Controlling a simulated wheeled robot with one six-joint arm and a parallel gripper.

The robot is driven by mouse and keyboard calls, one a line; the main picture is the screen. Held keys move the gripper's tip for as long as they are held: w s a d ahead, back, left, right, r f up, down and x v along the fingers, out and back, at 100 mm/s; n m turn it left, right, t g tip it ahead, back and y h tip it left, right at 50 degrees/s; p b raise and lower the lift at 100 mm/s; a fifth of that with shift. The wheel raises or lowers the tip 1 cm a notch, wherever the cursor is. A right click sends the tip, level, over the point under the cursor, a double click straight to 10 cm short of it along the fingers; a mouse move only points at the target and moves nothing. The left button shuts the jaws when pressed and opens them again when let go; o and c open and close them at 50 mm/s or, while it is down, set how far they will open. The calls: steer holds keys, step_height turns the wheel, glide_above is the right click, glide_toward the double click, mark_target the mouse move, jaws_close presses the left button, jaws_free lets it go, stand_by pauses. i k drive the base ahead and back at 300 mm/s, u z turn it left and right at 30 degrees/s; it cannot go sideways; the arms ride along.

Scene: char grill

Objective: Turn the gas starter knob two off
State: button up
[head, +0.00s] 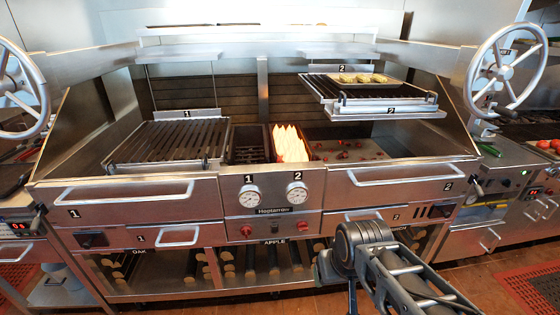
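The grill front has two red knobs, a left one (246,229) under gauge 1 and a right one (301,226) under gauge 2. A dark control (441,210) sits at the right end of the front by a "2" label, and a similar one (92,239) sits at the left end. I cannot tell for sure which is gas starter knob two, nor read any knob's setting. Bright flames (290,145) burn in the firebox right of centre. My arm reaches in from the lower right; its gripper's fingers are not visible.
Drawer handles (178,236) and long bar handles (400,174) stick out from the front. Large handwheels stand at the left (18,90) and right (507,72). A raised grate (380,105) holds a tray of food (358,78). Logs (228,272) lie on the shelf below.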

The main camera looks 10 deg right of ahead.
mark_target(302, 226)
steer(key=u, duration=1.7)
steer(key=i, duration=0.7)
steer(key=z, duration=1.9)
